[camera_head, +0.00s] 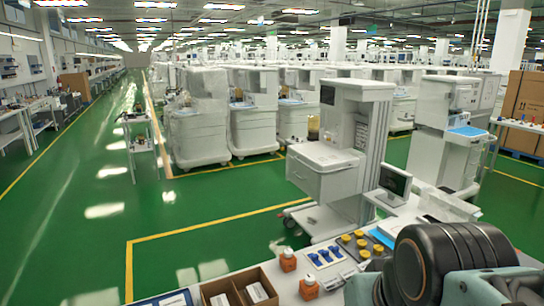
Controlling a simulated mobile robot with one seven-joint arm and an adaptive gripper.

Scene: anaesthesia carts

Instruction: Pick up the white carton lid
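I cannot make out a white carton lid for certain. Two open brown cartons (237,284) stand on the white table (290,299) at the bottom of the picture. A white flat piece (256,292) lies inside the right carton; I cannot tell whether it is a lid. Some small white objects, too unclear to name, lie by the monitor on the right. My arm's dark, rounded link (455,262) fills the bottom right corner and hides part of the table. My gripper is not in view.
Orange bottles (288,260), blue pieces (326,257) and yellow-topped pieces (361,243) stand on the table. A small monitor (394,181) is behind them. A white anaesthesia cart (322,170) stands beyond the table. The green floor (80,235) at left is clear.

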